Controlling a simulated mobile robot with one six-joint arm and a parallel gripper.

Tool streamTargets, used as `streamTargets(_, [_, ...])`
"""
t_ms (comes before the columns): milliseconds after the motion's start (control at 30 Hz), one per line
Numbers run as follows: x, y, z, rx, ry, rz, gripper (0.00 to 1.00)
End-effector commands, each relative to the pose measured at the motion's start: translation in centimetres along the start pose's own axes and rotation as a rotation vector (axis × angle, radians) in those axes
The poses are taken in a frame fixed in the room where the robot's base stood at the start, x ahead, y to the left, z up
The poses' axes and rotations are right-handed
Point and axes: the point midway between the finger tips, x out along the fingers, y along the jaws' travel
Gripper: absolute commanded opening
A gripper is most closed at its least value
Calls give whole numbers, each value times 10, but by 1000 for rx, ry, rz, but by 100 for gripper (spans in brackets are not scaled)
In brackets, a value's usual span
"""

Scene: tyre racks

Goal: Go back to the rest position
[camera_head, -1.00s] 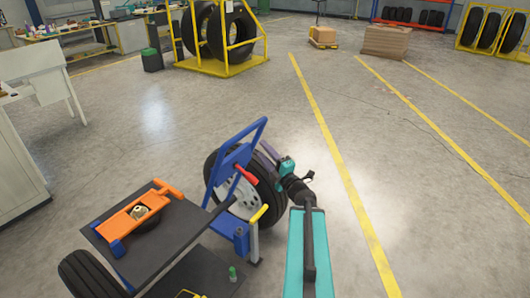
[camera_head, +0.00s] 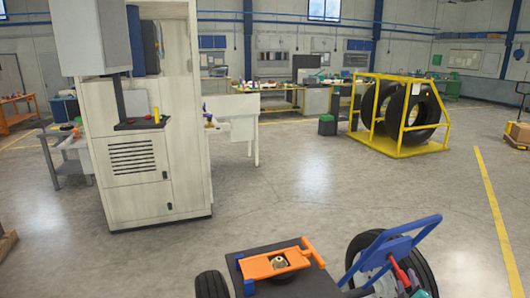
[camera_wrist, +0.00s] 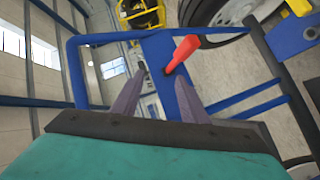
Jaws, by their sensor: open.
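I cannot tell whether the fingers touch the frame. In the head view the blue frame (camera_head: 400,246) stands at the lower right beside a tyre (camera_head: 420,262), with the red handle (camera_head: 401,274) on it.
A dark cart with an orange tool (camera_head: 275,265) is at the bottom. A tall white cabinet machine (camera_head: 150,165) stands on the left. A yellow rack (camera_head: 402,152) holds large tyres at the back right. The middle floor is clear.

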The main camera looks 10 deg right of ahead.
Motion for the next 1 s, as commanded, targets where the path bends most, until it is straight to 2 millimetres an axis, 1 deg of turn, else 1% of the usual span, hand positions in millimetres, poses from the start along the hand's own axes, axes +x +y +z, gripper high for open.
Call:
streamTargets(33, [1, -23, 0, 34, -33, -36, 40])
streamTargets(167, [-3, -76, 7, 124, -138, -130, 40])
streamTargets(200, [-5, -94, 8, 149, -170, -160, 40])
streamTargets(267, [-10, -119, 10, 185, -221, -205, 40])
streamTargets(300, [-15, -137, 12, 209, -256, -237, 40])
streamTargets(367, [-23, -163, 13, 241, -307, -284, 40])
streamTargets(400, [-29, -181, 14, 262, -342, -317, 40])
streamTargets(467, [-40, -207, 15, 292, -396, -366, 40])
streamTargets(500, [-48, -225, 16, 308, -432, -399, 40])
streamTargets(567, [-62, -251, 16, 333, -488, -449, 40])
streamTargets(600, [-72, -267, 17, 347, -525, -483, 40])
streamTargets(667, [-88, -292, 17, 367, -583, -533, 40])
streamTargets(700, [-100, -308, 16, 379, -622, -567, 40])
streamTargets(767, [-119, -332, 16, 393, -681, -619, 40])
streamTargets(800, [-133, -346, 16, 401, -722, -652, 40])
streamTargets(867, [-154, -367, 15, 410, -782, -702, 40])
streamTargets(900, [-169, -381, 14, 414, -823, -736, 40])
streamTargets(967, [-192, -400, 13, 418, -885, -785, 40])
streamTargets(1000, [-209, -412, 13, 419, -929, -819, 40])
